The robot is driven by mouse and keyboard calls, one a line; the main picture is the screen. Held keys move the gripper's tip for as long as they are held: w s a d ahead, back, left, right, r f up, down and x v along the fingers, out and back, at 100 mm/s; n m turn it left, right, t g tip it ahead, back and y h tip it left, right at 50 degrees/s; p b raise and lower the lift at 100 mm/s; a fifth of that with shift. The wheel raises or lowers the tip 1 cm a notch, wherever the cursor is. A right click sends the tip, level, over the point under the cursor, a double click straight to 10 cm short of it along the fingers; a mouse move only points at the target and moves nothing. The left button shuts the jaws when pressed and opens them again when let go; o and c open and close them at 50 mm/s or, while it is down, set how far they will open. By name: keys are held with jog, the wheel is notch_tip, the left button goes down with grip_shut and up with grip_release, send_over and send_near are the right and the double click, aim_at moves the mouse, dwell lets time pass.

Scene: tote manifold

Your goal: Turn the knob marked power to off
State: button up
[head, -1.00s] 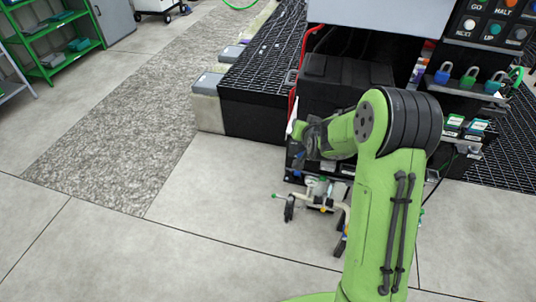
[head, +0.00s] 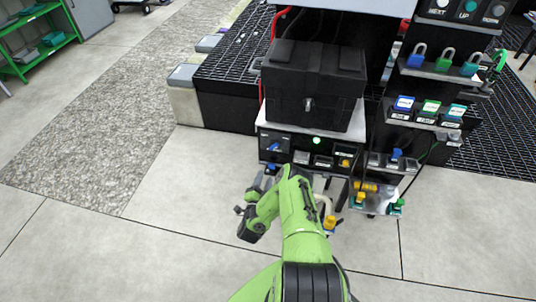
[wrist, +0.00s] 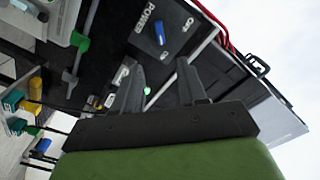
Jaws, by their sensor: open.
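The power knob (wrist: 161,34) has a blue handle and sits on a black panel marked POWER, with small OFF lettering to its right in the wrist view. In the head view a blue knob (head: 274,147) shows on the left of the black front panel below the black box. I cannot tell for certain which mark the handle points to. My gripper (wrist: 160,82) is open and empty, its two dark fingers reaching toward the panel, apart from the knob. In the head view my gripper (head: 264,182) is below and left of the panel, partly hidden by my arm.
A black box (head: 313,85) stands on the shelf above. Padlocks (head: 444,60) hang at right. Valves and pipework (head: 372,188) stick out low at right. The floor at left is clear.

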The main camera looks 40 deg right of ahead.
jog(key=f+b, duration=0.1)
jog(key=b, duration=1.3)
send_near(273, 148)
jog(key=x, duration=0.7)
jog(key=shift+w+d+f, duration=0.2)
jog(key=shift+d+f, duration=0.15)
jog(key=shift+w+d+r, duration=0.15)
jog(key=shift+w+d, duration=0.05)
jog(key=shift+d, duration=0.05)
grip_shut()
